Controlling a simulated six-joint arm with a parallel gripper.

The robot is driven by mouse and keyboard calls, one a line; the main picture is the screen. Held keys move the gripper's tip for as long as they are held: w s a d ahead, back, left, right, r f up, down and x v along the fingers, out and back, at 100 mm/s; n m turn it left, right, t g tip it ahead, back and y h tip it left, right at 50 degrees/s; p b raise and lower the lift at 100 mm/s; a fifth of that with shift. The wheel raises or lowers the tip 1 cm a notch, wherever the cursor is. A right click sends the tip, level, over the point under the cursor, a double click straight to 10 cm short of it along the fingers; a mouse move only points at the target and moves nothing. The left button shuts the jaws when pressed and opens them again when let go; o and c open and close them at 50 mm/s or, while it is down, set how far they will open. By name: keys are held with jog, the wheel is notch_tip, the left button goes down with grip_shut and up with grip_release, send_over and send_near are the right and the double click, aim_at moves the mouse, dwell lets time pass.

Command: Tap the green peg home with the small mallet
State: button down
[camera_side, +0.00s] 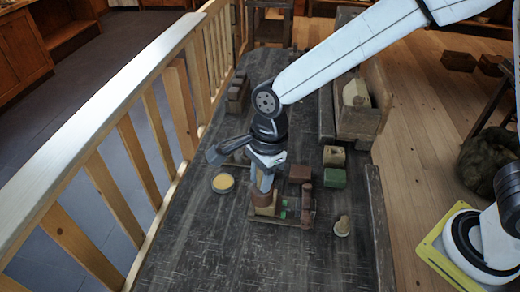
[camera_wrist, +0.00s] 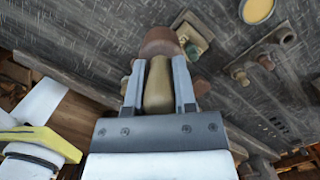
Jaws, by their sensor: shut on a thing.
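My gripper (camera_side: 263,182) is shut on the pale wooden handle of the small mallet (camera_wrist: 158,85), low over the dark table. The mallet's round reddish-brown head (camera_wrist: 160,42) sits beyond the fingertips. In the side view the head (camera_side: 262,197) is just below the fingers, close to a small wooden fixture (camera_side: 278,222). Small green parts (camera_side: 283,214) show on the fixture right of the head; which is the peg, and how deep it sits, I cannot tell. In the wrist view a green bit (camera_wrist: 192,50) shows beside the head. Whether the head touches anything is unclear.
A reddish-brown block (camera_side: 299,173) and a green block (camera_side: 335,178) stand close behind the fixture. The front of the table is clear; a wooden railing (camera_side: 110,120) runs along the left.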

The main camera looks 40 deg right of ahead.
jog(key=w+d+r, duration=0.2)
jog(key=w+d, duration=0.3)
jog(key=shift+d, duration=0.1)
jog(key=shift+f, duration=1.7)
jog(key=shift+f, duration=0.15)
jog(key=shift+f, duration=1.4)
jog(key=shift+r, duration=0.1)
jog(key=shift+r, duration=1.1)
